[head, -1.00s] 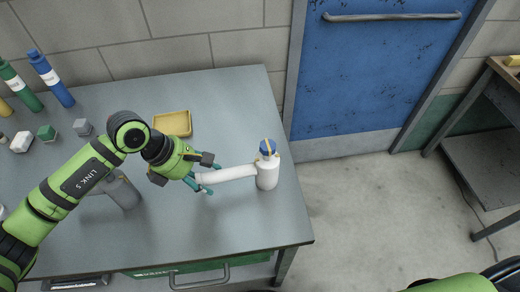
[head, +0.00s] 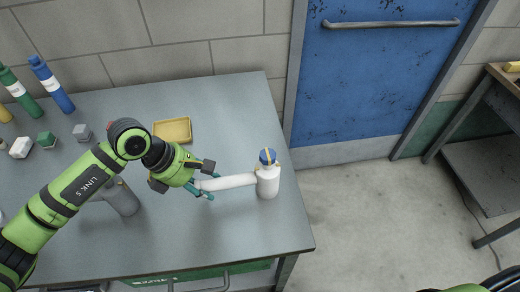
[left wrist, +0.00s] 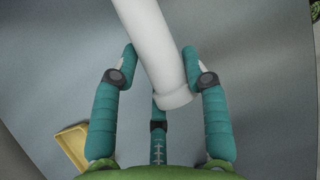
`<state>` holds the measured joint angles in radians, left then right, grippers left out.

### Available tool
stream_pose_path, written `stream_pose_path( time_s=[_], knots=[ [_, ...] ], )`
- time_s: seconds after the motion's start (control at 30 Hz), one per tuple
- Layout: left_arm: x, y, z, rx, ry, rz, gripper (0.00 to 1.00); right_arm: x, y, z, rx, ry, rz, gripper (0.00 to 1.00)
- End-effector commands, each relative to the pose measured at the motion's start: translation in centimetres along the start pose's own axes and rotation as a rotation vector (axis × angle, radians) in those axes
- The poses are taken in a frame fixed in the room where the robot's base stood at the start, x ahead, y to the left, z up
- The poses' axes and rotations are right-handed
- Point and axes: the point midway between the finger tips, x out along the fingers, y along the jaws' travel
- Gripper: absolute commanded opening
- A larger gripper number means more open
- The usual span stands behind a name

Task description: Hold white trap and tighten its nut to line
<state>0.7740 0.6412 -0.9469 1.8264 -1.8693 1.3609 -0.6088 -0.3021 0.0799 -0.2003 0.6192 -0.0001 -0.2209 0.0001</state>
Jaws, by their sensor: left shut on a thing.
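The white trap (head: 267,183) stands upright near the right edge of the grey table, its side pipe pointing left. The blue nut (head: 267,156) is on its top, with a yellowish mark on its front. My left gripper (head: 207,190) is shut on the free end of the side pipe. In the left wrist view the teal fingers of this gripper (left wrist: 160,60) sit around the white pipe (left wrist: 152,40), whose rimmed end lies between them. Any line on the trap's body is too small to tell. My right gripper is not in view.
A yellow tray (head: 172,130) lies behind my left gripper. A grey cylindrical thing (head: 122,198) stands partly behind my arm. Blue (head: 52,85) and green (head: 20,90) bottles and small blocks (head: 47,139) are at the left. The table's right edge is close to the trap.

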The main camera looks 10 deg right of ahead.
Motion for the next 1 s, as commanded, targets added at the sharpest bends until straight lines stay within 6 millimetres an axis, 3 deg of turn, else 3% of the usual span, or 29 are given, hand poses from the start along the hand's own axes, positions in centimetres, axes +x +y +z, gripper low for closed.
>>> stream_pose_path(
  time_s=[1.0],
  knots=[
    [0.36, -0.09, -0.3, -0.001, 0.005, -0.003, 0.16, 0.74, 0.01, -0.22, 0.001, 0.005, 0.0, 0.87]
  ],
)
